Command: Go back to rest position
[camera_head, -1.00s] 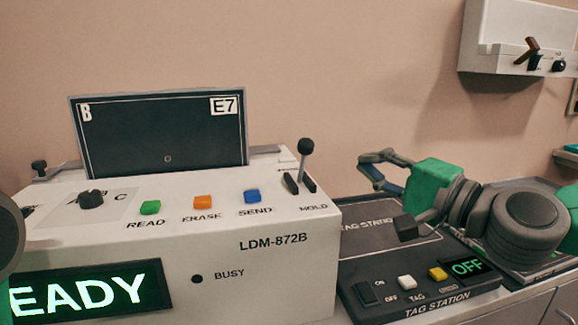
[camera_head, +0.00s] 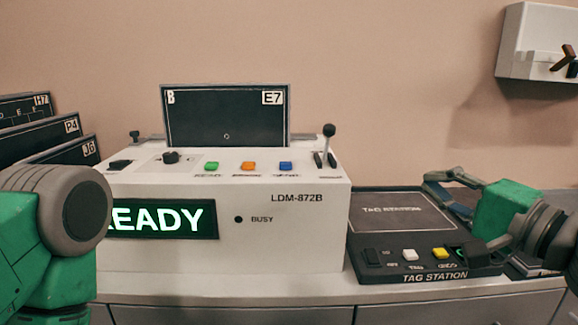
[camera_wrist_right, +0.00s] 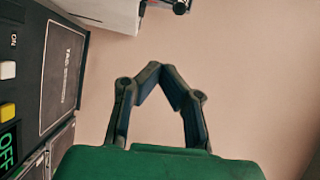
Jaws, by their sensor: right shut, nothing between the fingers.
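My right gripper (camera_head: 432,181) is at the right of the head view, by the back right edge of the tag station (camera_head: 375,240). In the right wrist view its dark fingers (camera_wrist_right: 163,72) come together at the tips with nothing between them. It is shut and empty. My left arm shows at the left edge of the head view, but its gripper is out of view. The right arm hides part of the tag station's right end and its small display.
The white LDM-872B machine (camera_head: 290,230) stands on the counter (camera_head: 420,291), with a dark E7 plate (camera_head: 226,115) upright on it. Its screen reads READY, partly hidden by my left arm. Several labelled plates (camera_head: 40,137) stand at left. A white wall unit (camera_head: 525,45) hangs at upper right.

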